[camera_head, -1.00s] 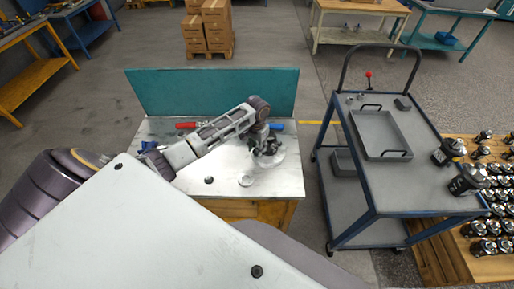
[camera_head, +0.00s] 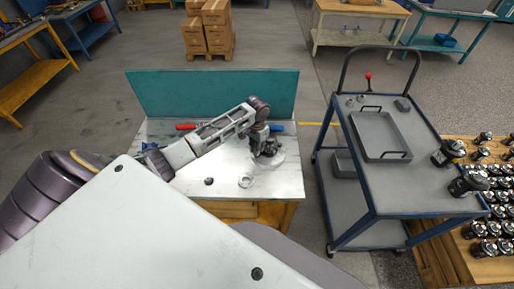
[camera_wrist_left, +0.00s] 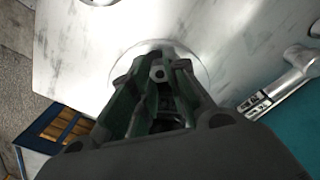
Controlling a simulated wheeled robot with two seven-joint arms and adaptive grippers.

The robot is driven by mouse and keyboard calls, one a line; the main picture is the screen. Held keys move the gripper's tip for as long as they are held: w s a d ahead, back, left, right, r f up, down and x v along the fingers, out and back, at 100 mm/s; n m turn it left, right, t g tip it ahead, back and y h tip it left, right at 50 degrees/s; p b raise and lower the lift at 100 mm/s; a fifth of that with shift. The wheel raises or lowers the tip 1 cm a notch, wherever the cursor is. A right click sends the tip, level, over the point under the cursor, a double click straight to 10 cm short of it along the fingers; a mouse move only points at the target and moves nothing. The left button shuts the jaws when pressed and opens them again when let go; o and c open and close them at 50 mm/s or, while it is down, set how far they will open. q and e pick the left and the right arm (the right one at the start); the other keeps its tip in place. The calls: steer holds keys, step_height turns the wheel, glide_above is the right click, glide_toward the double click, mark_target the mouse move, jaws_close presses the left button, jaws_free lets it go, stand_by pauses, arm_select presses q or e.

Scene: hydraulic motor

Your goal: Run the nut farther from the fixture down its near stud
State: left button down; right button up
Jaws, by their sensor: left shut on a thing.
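My left gripper (camera_head: 266,150) points down over the right part of the workbench top, above a pale round disc (camera_head: 280,160). In the left wrist view its fingers (camera_wrist_left: 158,76) are closed around a small grey nut-like piece (camera_wrist_left: 158,73) with a dark hole. The pale disc (camera_wrist_left: 200,68) shows behind the fingertips. The studs and the second nut cannot be made out, as the gripper hides much of the disc. A second pale round part (camera_head: 246,181) lies nearer the front edge, apart from the gripper. My right gripper is not in view.
The workbench (camera_head: 225,182) has a teal back panel (camera_head: 215,93). A red-handled tool (camera_head: 186,126) and a blue-ended tool (camera_head: 277,127) lie near it; a metal tool (camera_wrist_left: 290,85) shows in the wrist view. A small dark part (camera_head: 209,181) lies in front. A trolley (camera_head: 425,185) stands right.

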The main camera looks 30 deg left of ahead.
arm_select(q)
steer(key=c, duration=1.8)
jaws_free()
steer(key=shift+w+a+r+m, duration=0.1)
steer(key=shift+w+a+m, duration=0.05)
steer(key=shift+w+m, duration=0.15)
steer(key=shift+c, duration=0.2)
steer(key=shift+o, duration=1.4)
steer(key=shift+s+d+f, duration=0.25)
steer(key=shift+d+f, duration=0.05)
steer(key=shift+d, duration=0.05)
steer(key=shift+s+n, duration=0.1)
steer(key=shift+n, duration=0.9)
